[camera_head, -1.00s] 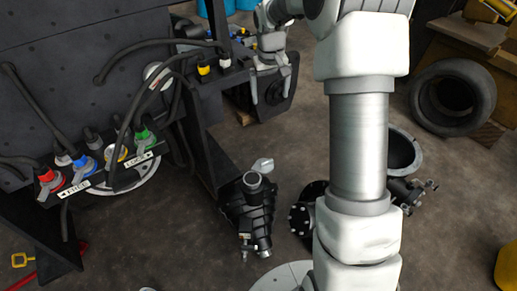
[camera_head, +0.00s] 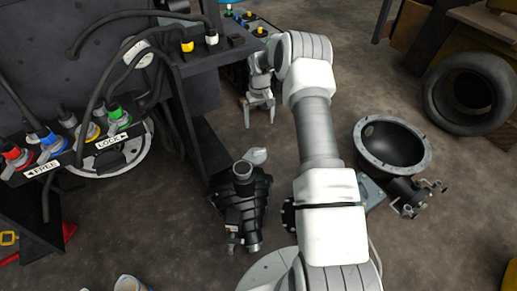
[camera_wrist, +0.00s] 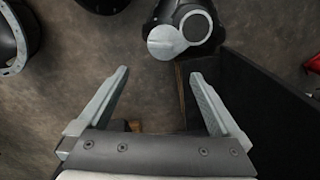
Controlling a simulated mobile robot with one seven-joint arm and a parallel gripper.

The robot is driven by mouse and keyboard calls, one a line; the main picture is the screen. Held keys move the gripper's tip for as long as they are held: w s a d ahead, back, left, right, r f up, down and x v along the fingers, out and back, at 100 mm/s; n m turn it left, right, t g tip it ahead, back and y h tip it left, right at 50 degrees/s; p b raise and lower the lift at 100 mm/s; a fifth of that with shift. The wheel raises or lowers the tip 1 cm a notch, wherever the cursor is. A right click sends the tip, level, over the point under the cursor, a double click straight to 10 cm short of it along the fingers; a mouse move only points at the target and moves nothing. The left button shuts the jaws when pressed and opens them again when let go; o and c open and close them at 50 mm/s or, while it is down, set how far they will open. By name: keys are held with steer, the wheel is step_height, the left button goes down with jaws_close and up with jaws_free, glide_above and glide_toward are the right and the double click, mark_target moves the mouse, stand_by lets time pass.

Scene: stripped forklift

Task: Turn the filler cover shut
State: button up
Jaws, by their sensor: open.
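The filler cover (camera_head: 256,156) is a light grey disc swung out to the side of the round filler neck (camera_head: 243,170). The neck rises from a ribbed black housing (camera_head: 238,205) on the floor. In the wrist view the cover (camera_wrist: 166,42) lies beside the grey-rimmed, dark neck opening (camera_wrist: 197,24), overlapping its rim at one side. My gripper (camera_head: 259,124) is open and empty, above and behind the cover in the head view. In the wrist view the gripper (camera_wrist: 158,72) has its two fingers spread, with the cover just beyond the tips, apart from them.
A black panel (camera_head: 205,150) stands left of the housing, and its dark plate (camera_wrist: 265,105) fills the wrist view's right side. A round black flanged bowl (camera_head: 395,150) and a tyre (camera_head: 470,92) are right.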

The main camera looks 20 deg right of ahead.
mark_target(259, 150)
step_height(259, 150, down, 16)
steer(key=b, duration=0.4)
jaws_close()
stand_by(0.4)
